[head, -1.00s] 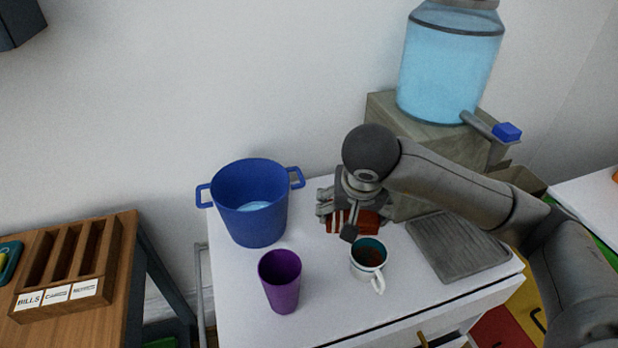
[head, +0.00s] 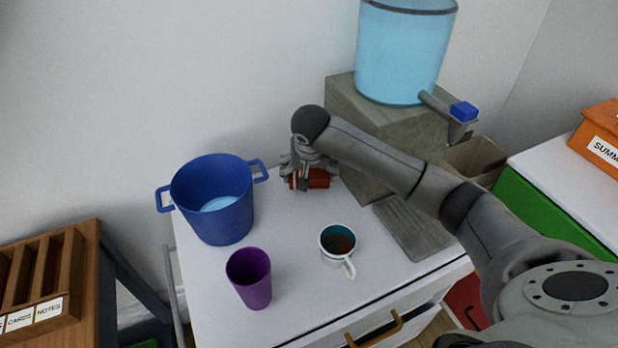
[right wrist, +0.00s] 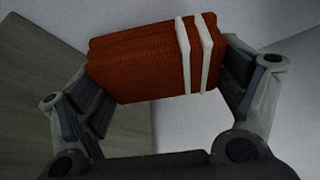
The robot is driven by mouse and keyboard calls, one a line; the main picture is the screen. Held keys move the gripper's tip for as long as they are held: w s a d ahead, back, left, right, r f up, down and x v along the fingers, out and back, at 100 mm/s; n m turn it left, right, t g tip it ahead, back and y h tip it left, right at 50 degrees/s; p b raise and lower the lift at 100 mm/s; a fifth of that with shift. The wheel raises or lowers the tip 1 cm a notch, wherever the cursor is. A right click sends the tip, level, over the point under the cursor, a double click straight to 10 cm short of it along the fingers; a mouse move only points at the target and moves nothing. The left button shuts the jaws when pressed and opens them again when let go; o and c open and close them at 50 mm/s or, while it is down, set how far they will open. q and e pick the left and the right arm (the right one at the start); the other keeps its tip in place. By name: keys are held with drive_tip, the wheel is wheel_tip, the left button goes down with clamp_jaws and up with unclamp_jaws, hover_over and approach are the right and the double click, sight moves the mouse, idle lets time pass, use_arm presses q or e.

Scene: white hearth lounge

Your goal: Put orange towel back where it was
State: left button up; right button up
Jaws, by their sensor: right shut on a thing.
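The orange towel (head: 316,179) is a folded rust-orange bundle with white stripes at one end. My right gripper (head: 308,180) is shut on it, at the back of the white cabinet top (head: 295,245), between the blue pot and the dispenser's block. In the right wrist view the towel (right wrist: 150,62) sits between the two fingers (right wrist: 165,85), its striped end toward the right finger. I cannot tell whether the towel touches the cabinet top. My left gripper is not in view.
A blue pot (head: 228,212) and a purple cup (head: 250,280) stand left. A mug (head: 338,246) stands in front of the gripper. A water dispenser (head: 402,50) on a stone-like block (head: 350,105) and a grey ribbed tray (head: 412,228) are right. A wooden sorter (head: 55,275) is far left.

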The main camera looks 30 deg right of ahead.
drive_tip(key=shift+w+d+f, duration=0.15)
drive_tip(key=shift+w+f, duration=0.25)
drive_tip(key=shift+f, duration=0.05)
wheel_tip(320, 180, down, 4)
drive_tip(key=shift+w+d+r+p, duration=0.15)
drive_tip(key=shift+r+p, duration=0.1)
drive_tip(key=shift+p, duration=0.25)
drive_tip(key=shift+f, duration=0.15)
drive_tip(key=shift+f, duration=0.15)
drive_tip(key=o, duration=0.8)
